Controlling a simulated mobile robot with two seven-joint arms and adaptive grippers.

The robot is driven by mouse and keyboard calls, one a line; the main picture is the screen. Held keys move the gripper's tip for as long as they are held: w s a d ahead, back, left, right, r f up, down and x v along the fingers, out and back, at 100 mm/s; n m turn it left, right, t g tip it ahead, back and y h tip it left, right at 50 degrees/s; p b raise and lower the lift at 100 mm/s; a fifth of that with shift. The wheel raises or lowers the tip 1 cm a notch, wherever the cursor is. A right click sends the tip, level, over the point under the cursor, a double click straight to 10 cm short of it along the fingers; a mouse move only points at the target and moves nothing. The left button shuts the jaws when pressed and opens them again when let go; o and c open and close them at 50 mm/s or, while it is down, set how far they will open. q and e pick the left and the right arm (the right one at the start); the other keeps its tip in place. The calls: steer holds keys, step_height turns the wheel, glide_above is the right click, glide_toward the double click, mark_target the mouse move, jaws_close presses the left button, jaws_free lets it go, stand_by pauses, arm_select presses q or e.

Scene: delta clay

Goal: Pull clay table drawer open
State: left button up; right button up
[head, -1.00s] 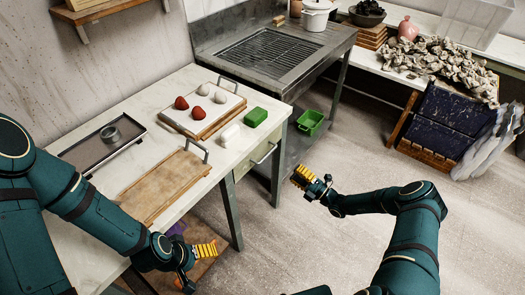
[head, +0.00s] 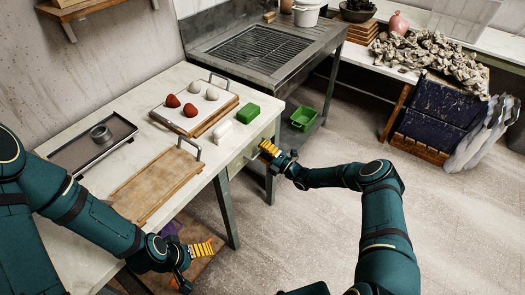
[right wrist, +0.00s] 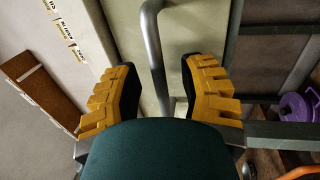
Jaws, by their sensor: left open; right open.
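The clay table (head: 128,99) has a pale top and a cream-green drawer front (head: 238,163) on its right side. The drawer looks shut. Its metal bar handle (right wrist: 152,45) runs between my right fingers in the right wrist view. My right gripper (head: 268,150) is at the drawer front, and its yellow-padded fingers also show in the right wrist view (right wrist: 158,90). They are open, one on each side of the handle, with gaps to it. My left gripper (head: 203,249) is open and empty, low beside the table's near end.
On the table are a metal tray (head: 68,160) with a grey ring, a wooden board (head: 155,188), a white board with several clay lumps, and a green block (head: 248,113). A green bin (head: 303,119) stands under the grill.

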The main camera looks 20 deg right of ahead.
jaws_close()
steer(key=shift+s+d, duration=0.1)
steer(key=shift+s, duration=0.05)
steer(key=r+p+v, duration=0.1)
steer(key=r+v, duration=0.1)
steer(key=v, duration=0.9)
steer(key=r+v, duration=0.2)
steer(key=v, duration=1)
steer(key=shift+s+d+r+p, duration=0.25)
steer(key=shift+s+d+p, duration=0.1)
steer(key=shift+s, duration=0.05)
jaws_free()
